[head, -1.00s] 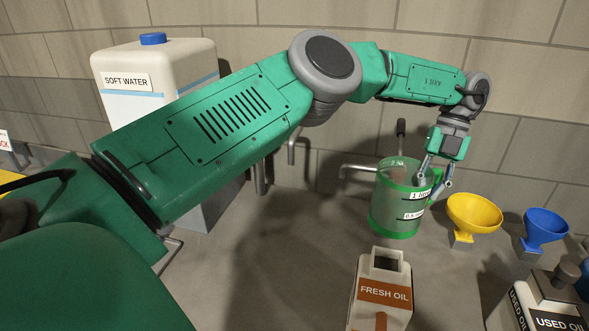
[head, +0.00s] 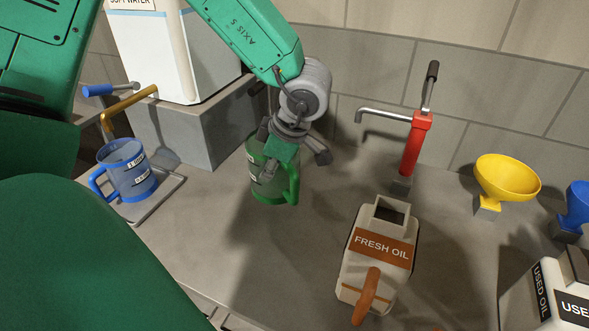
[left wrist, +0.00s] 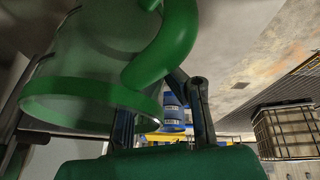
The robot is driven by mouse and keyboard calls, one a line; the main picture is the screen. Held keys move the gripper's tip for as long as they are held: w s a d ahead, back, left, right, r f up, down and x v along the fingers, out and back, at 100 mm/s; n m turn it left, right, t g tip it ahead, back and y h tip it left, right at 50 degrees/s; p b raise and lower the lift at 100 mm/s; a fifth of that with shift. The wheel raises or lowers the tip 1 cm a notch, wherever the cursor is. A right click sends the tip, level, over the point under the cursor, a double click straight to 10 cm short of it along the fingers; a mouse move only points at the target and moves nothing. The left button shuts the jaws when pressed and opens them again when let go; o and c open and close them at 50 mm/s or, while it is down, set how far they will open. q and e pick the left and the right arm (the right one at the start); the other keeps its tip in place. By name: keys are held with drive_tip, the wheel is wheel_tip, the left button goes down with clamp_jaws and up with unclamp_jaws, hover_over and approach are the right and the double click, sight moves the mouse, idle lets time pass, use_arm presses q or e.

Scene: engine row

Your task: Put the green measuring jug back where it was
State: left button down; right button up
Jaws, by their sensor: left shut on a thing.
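The green measuring jug (head: 276,186) stands roughly upright near the middle of the counter, right of the grey block. My left gripper (head: 268,172) is at the jug from above and shut on it; the fingers partly hide its upper part. I cannot tell whether the jug's base touches the counter. In the left wrist view the jug's green rim (left wrist: 85,103) and curved handle are close to the fingers (left wrist: 162,115). My right gripper is in neither view.
A blue jug (head: 128,172) is on a tray at the left under a brass tap (head: 128,105). A red pump (head: 414,145), the fresh oil can (head: 378,262) and a yellow funnel (head: 505,180) stand to the right. The grey block (head: 205,125) carries the white water container (head: 150,50).

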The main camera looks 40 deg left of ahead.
use_arm(q)
drive_tip(key=w+a+f+m+p, duration=0.1)
drive_tip(key=w+a, duration=0.2)
drive_tip(key=w, duration=0.5)
drive_tip(key=w+a+p, duration=0.1)
drive_tip(key=w+a, duration=0.2)
drive_tip(key=w, duration=0.5)
wheel_tip(320, 180, down, 7)
drive_tip(key=p, duration=0.1)
drive_tip(key=shift+s+a, duration=0.2)
drive_tip(key=shift+a, duration=0.05)
drive_tip(key=c, duration=1.9)
unclamp_jaws()
drive_tip(key=shift+d, duration=0.1)
drive_tip(key=shift+o, duration=1)
drive_tip(key=shift+d, duration=0.1)
drive_tip(key=s+v, duration=0.1)
drive_tip(key=v, duration=1.1)
drive_tip(key=shift+w+b, duration=0.25)
drive_tip(key=shift+b, duration=0.2)
